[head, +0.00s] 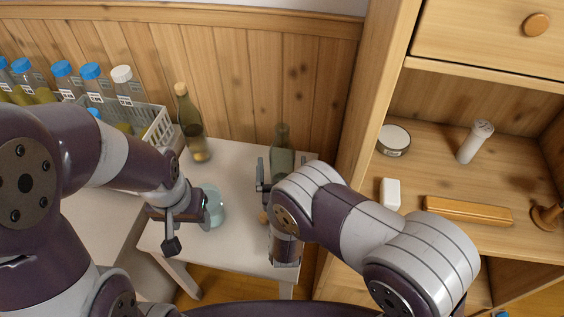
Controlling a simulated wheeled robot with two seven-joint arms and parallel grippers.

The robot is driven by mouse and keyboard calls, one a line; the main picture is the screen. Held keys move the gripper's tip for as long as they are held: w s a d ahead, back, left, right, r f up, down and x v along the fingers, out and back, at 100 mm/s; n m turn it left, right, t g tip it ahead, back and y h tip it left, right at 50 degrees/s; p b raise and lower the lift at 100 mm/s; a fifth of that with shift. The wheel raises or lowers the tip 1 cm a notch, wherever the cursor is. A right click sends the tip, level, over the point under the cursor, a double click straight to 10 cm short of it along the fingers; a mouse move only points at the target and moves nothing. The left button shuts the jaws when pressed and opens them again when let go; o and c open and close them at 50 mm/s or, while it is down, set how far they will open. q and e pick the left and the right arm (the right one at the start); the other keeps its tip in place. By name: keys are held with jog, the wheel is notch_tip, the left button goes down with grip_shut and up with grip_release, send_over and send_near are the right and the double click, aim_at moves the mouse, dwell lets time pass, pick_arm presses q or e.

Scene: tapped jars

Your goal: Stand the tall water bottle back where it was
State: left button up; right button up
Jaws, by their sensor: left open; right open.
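A tall greenish glass bottle (282,140) stands upright near the back right of the small white table. My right gripper (281,177) is open at this bottle, with a finger showing on its left side; my arm hides its lower part, and I cannot tell if they touch. A second bottle (190,122), olive with a tan stopper, stands upright at the table's back left. I cannot tell which is the water bottle. My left gripper (187,222) is open beside a pale blue glass jar (213,207), and partly covers it.
A pale crate (158,128) at the left holds several bottles with blue caps and one with a white cap. The white table (235,170) is bare between the two standing bottles. A wooden shelf unit (378,95) rises at the right, with small items inside.

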pick_arm(q)
jog(key=shift+r+p, duration=0.45)
jog(key=shift+r, duration=0.05)
pick_arm(e)
jog(key=shift+s+d+f, duration=0.1)
jog(key=shift+s+f, duration=0.1)
jog(key=shift+s, duration=1.4)
jog(key=shift+s+f, duration=0.15)
jog(key=shift+s, duration=1.4)
pick_arm(q)
jog(key=shift+f, duration=0.1)
